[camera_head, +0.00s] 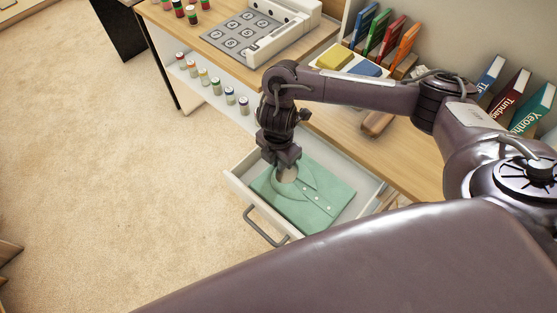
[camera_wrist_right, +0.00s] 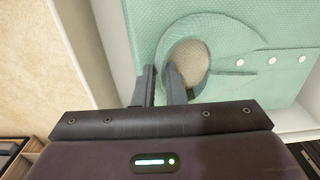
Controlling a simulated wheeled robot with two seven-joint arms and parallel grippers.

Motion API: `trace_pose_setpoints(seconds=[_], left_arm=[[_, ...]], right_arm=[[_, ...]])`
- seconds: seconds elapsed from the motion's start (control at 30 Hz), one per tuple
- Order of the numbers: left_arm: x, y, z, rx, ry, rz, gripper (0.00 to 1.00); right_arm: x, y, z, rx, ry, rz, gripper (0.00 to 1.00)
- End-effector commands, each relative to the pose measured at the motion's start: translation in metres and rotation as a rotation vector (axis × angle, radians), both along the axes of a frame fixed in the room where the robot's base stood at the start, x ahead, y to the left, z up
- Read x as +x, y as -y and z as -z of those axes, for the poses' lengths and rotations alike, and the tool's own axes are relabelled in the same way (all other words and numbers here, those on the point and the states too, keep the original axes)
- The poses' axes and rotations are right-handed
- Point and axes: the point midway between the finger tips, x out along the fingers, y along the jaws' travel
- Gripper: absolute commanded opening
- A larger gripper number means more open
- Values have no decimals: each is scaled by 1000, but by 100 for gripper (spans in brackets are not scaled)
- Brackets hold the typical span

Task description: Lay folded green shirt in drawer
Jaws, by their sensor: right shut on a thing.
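The folded green shirt (camera_head: 318,197) lies flat inside the open white drawer (camera_head: 237,183), its collar and white buttons facing up. In the right wrist view the shirt (camera_wrist_right: 285,80) fills the upper right, with its round collar opening near my fingers. My right gripper (camera_head: 286,172) points down at the shirt's collar end, near the drawer's left side. It is shut on the shirt's edge by the collar; the fingers (camera_wrist_right: 168,88) look close together, and the exact pinch is partly hidden. My left gripper is not in view.
The drawer has a grey handle (camera_head: 265,226) on its front. The wooden desk (camera_head: 410,165) above holds a white keypad device (camera_head: 270,30), coloured books (camera_head: 388,38) and sponges (camera_head: 335,55). Small bottles (camera_head: 215,85) stand on a shelf. Carpet (camera_head: 110,150) is clear at left.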

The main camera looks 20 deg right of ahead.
Motion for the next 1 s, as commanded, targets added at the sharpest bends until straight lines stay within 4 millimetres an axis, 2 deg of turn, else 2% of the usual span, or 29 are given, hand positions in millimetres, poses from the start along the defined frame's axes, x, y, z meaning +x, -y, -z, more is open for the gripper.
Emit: trace_pose_setpoints(seconds=[0.03, 0.2, 0.53, 0.67, 1.0], left_arm=[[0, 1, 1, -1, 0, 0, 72], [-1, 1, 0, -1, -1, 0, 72], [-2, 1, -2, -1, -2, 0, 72], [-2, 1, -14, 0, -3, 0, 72], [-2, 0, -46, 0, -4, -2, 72]], right_arm=[[0, 0, 1, 0, 0, 0, 13], [0, 0, 1, 0, 0, 0, 32], [0, 0, -5, 0, 1, 0, 32], [1, 0, -26, -1, 4, -2, 32], [2, 0, -97, -1, 5, -2, 32]])
